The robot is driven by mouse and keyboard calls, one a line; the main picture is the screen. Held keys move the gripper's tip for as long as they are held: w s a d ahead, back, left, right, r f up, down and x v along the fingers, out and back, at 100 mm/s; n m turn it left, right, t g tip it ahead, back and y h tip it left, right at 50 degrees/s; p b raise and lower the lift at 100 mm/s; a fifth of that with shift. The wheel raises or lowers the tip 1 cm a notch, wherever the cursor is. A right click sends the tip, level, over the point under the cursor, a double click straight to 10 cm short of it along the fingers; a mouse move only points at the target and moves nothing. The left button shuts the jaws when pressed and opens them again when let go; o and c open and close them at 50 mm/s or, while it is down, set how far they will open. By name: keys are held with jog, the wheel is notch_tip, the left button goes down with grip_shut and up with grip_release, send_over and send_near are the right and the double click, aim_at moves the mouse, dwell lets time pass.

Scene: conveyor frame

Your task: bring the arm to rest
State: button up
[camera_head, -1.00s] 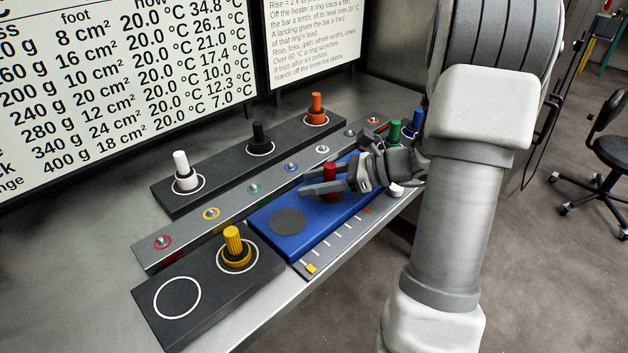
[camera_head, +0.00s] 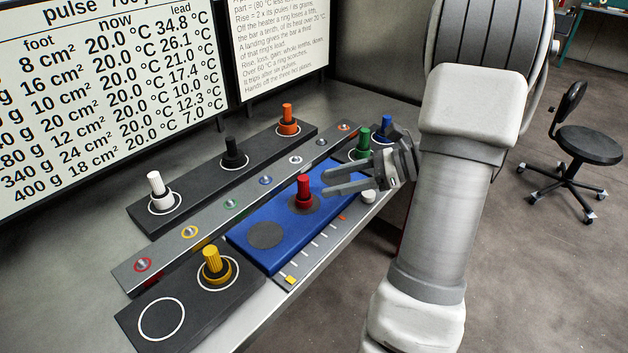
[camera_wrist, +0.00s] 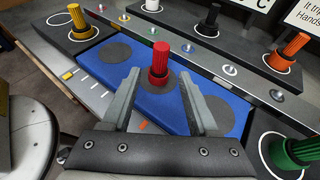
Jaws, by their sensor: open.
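My gripper (camera_head: 338,183) is open and empty above the right part of the blue plate (camera_head: 287,250). In the wrist view my gripper (camera_wrist: 157,88) has its two fingers spread, with the red knobbed ring (camera_wrist: 160,60) showing beyond and between the tips. In the head view the red ring (camera_head: 304,188) stands upright on a dark disc of the blue plate, left of the fingertips and apart from them. My arm reaches in from the right of the head view.
A yellow ring (camera_head: 212,262) stands on the front dark block. White (camera_head: 156,186), black (camera_head: 233,152) and orange (camera_head: 288,120) ones stand on the back block. Green (camera_head: 363,140) and blue (camera_head: 386,128) ones stand near my wrist. A strip of buttons (camera_head: 209,226) runs between. Boards rise behind.

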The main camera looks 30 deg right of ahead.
jog(key=shift+s+d+r, duration=0.25)
jog(key=shift+s+d, duration=0.1)
jog(key=shift+d, duration=0.1)
